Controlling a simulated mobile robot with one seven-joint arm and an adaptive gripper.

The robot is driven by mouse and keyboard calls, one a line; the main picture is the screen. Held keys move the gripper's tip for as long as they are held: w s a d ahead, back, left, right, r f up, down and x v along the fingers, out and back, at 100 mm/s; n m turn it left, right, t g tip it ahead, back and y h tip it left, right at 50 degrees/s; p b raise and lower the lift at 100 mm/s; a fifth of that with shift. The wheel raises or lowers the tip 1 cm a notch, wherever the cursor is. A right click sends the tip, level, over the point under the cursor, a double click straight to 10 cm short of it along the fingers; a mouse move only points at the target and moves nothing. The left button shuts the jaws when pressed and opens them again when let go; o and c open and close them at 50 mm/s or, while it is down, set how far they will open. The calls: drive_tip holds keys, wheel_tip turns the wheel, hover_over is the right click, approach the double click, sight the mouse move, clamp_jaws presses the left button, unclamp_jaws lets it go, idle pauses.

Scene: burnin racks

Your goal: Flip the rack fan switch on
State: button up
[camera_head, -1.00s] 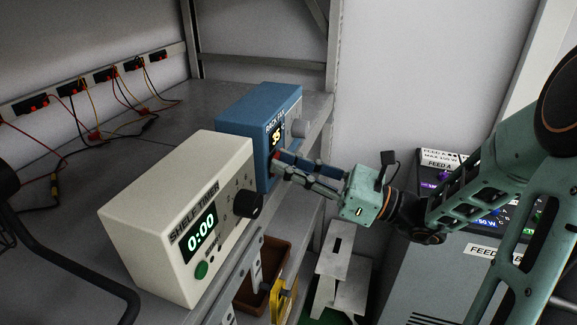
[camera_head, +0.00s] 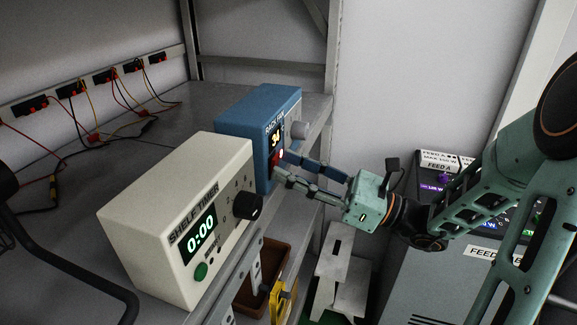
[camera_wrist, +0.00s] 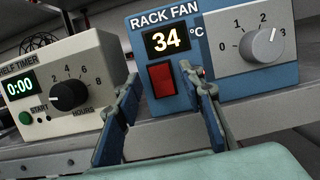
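The blue rack fan box (camera_head: 258,105) stands on the shelf, with a lit display (camera_wrist: 166,39) reading 34 °C. Its red rocker switch (camera_wrist: 162,80) sits below the display; I cannot tell surely which way it is tilted. In the head view the switch (camera_head: 275,160) is partly hidden by my fingers. A small bright spot (camera_head: 281,153) shows beside it. My gripper (camera_wrist: 161,77) is open and empty, with one finger on each side of the switch in the wrist view. Whether the fingertips touch the box is unclear.
The cream shelf timer (camera_head: 178,215) stands at the left, close to my gripper, with a black knob (camera_wrist: 68,95) and display 0:00. A grey knob (camera_wrist: 262,45) is right of the fan display. A brown bin (camera_head: 272,262) sits below.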

drive_tip(key=v, duration=1.1)
